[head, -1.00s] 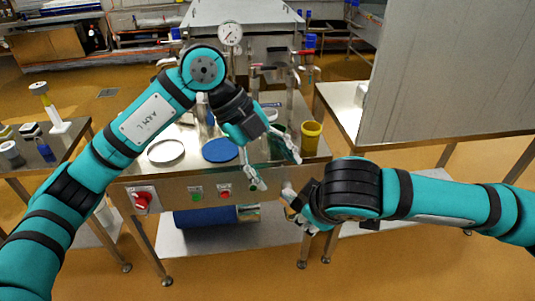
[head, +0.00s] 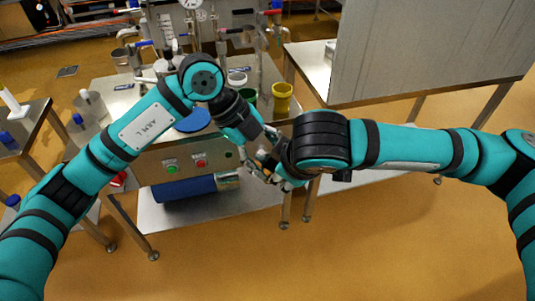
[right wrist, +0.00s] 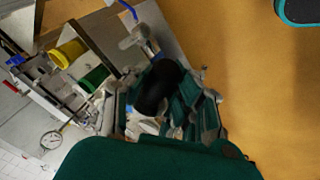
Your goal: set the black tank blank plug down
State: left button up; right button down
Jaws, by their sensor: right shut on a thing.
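The black tank blank plug (right wrist: 158,88) shows in the right wrist view as a dark rounded piece between the fingers of my right gripper (right wrist: 175,108). The gripper is shut on it. In the head view my right gripper (head: 266,168) is at the front right of the steel bench (head: 150,160), and I cannot make out the plug there. My left gripper (head: 264,144) overlaps it in the picture. The left fingers are largely hidden, so I cannot tell whether they are open or touching anything.
A yellow cup (head: 282,98) and a green cup (head: 250,95) stand on the bench behind the grippers. A blue disc (head: 194,121) lies left of them. A blue roll (head: 183,190) is on the lower shelf. Another table (head: 305,62) stands right; open floor lies in front.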

pick_arm(q)
jog(key=c, duration=0.7)
pick_arm(e)
jog(key=shift+s, duration=0.1)
pick_arm(q)
jog(key=shift+w+d+r, duration=0.1)
jog(key=c, duration=0.3)
pick_arm(e)
jog(key=c, duration=1.4)
grip_release()
jog(key=shift+a, duration=0.1)
jog(key=o, duration=0.4)
jog(key=shift+c, duration=0.2)
